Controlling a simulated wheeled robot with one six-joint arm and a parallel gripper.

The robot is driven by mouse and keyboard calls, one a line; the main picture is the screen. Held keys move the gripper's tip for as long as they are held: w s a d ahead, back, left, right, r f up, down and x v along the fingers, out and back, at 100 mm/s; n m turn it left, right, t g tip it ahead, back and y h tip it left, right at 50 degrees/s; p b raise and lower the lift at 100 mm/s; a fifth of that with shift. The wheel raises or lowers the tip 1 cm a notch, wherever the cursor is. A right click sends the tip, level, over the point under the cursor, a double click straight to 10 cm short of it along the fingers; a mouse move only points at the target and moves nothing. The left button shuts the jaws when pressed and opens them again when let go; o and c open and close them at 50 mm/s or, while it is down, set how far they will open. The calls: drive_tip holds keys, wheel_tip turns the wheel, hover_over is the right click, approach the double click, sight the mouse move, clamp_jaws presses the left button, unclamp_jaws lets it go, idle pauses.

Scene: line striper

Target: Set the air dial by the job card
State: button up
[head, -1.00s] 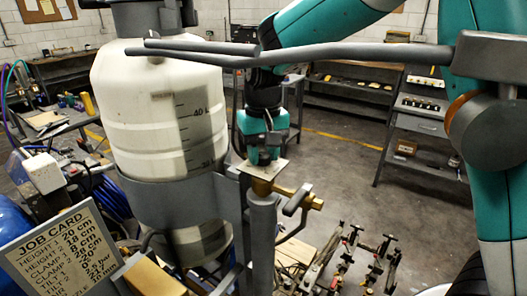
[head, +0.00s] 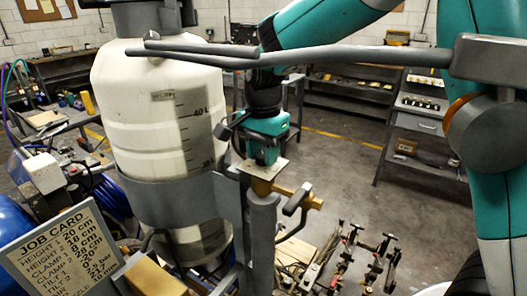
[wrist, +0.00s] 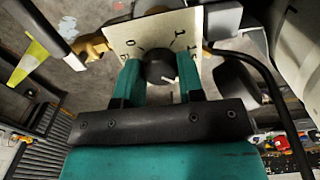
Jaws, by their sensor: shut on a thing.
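The air dial is a pale square plate (head: 268,168) on a brass fitting, below my gripper (head: 264,158) in the head view. In the wrist view the plate (wrist: 152,33) shows a few marks, among them a 0 and a 1. The dark round knob (wrist: 158,68) sits between my two teal fingers (wrist: 158,82), which are shut on it. A short white mark shows at the knob's near edge; the reading is unclear. The job card (head: 60,250) stands at the lower left with height, clamp and tilt lines; its air line is too small to read surely.
A large white tank (head: 160,110) stands just left of the dial. A brass valve with a grey handle (head: 297,198) is close at its right. Clamps on arms (head: 350,250) lie lower right. Open floor and a grey cabinet (head: 415,125) are beyond.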

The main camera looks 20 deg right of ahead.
sight(263, 154)
drive_tip(key=m, duration=0.4)
drive_tip(key=shift+w+r+m, duration=0.15)
drive_tip(key=shift+m, duration=2.05)
drive_tip(key=o, duration=0.9)
wheel_tip(263, 154, up, 17)
drive_tip(key=b, duration=0.3)
drive_tip(key=shift+r, duration=0.15)
